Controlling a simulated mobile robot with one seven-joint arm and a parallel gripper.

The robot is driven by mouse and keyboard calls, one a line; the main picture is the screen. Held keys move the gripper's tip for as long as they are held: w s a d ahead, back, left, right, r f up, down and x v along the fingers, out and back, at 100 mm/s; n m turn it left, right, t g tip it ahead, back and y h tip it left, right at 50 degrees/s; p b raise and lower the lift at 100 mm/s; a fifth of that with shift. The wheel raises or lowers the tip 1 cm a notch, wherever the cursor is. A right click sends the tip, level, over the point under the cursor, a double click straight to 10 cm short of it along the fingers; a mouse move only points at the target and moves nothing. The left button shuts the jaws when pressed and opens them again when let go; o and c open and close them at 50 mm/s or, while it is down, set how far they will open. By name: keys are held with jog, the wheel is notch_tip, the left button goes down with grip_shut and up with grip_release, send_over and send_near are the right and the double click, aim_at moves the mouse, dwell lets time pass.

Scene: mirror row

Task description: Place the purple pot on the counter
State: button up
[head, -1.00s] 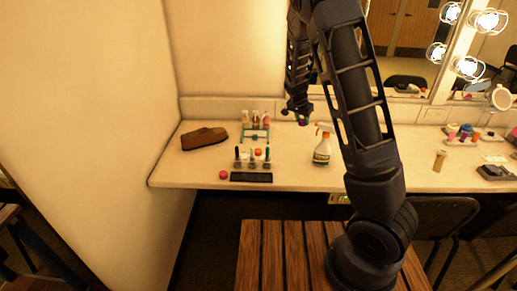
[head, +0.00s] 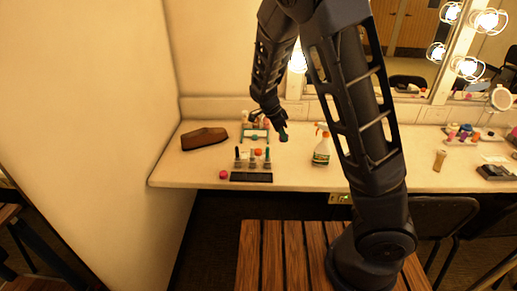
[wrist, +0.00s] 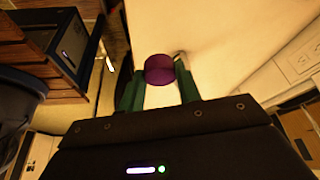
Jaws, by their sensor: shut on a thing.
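The purple pot (wrist: 160,69) is a small round thing between the green fingers of my gripper (wrist: 161,80) in the wrist view. My gripper is shut on it. In the head view my gripper (head: 284,136) is over the counter (head: 215,162), between the rack of bottles and the spray bottle. The pot cannot be made out there, and I cannot tell how high it is held above the counter.
A brown case (head: 204,139) lies at the counter's left. A bottle rack (head: 255,134), small bottles (head: 252,160), a black tray (head: 251,177) and a pink round item (head: 223,175) are nearby. A spray bottle (head: 321,151) stands to the right. A slatted wooden bench (head: 285,250) is in front.

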jog(key=s, duration=0.1)
send_near(281, 178)
jog(key=shift+m, duration=0.3)
jog(key=x, duration=0.5)
jog(key=shift+d+f, duration=0.25)
jog(key=shift+f, duration=0.1)
jog(key=shift+f, duration=0.1)
jog(key=o, duration=1)
jog(key=v, duration=1.2)
jog(key=shift+w, duration=0.25)
